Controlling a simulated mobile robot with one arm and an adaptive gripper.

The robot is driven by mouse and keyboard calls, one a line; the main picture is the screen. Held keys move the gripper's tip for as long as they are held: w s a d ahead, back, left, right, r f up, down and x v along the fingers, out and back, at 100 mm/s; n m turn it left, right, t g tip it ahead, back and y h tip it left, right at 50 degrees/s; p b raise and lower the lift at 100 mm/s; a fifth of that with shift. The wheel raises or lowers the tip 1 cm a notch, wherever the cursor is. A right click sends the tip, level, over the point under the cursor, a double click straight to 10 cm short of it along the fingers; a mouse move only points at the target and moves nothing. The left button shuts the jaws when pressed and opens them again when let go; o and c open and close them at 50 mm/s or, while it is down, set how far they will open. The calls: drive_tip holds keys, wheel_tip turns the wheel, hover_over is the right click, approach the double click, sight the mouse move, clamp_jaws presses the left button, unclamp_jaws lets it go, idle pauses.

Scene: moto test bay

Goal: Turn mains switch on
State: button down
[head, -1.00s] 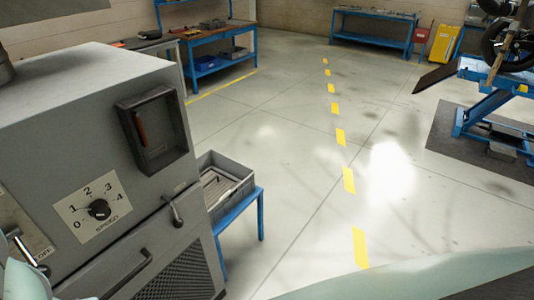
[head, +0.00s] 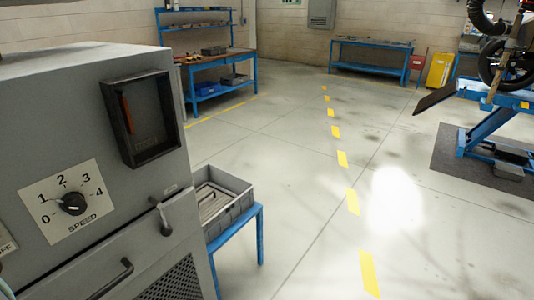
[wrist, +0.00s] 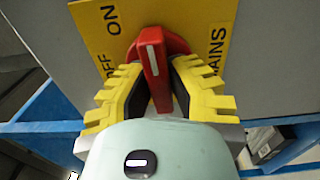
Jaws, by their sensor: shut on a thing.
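The mains switch (wrist: 152,62) is a red handle with a white mark, on a yellow plate (wrist: 92,35) lettered ON, OFF and MAINS. It shows only in the wrist view. There the handle stands nearly upright in the picture, its top leaning slightly left; I cannot tell for sure which label it points at. My gripper (wrist: 160,88) is shut on the handle, with a yellow finger and dark pad on each side. My gripper is not in the head view.
The floor with yellow dashes is clear; a motorcycle lift (head: 490,125) stands right.

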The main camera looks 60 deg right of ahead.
drive_tip(key=shift+f+m+b, duration=0.1)
drive_tip(key=shift+m+b, duration=0.2)
drive_tip(key=shift+m, duration=0.1)
drive_tip(key=c, duration=0.9)
unclamp_jaws()
drive_tip(key=s, duration=1.2)
drive_tip(key=shift+a, duration=0.2)
drive_tip(key=shift+w, duration=0.1)
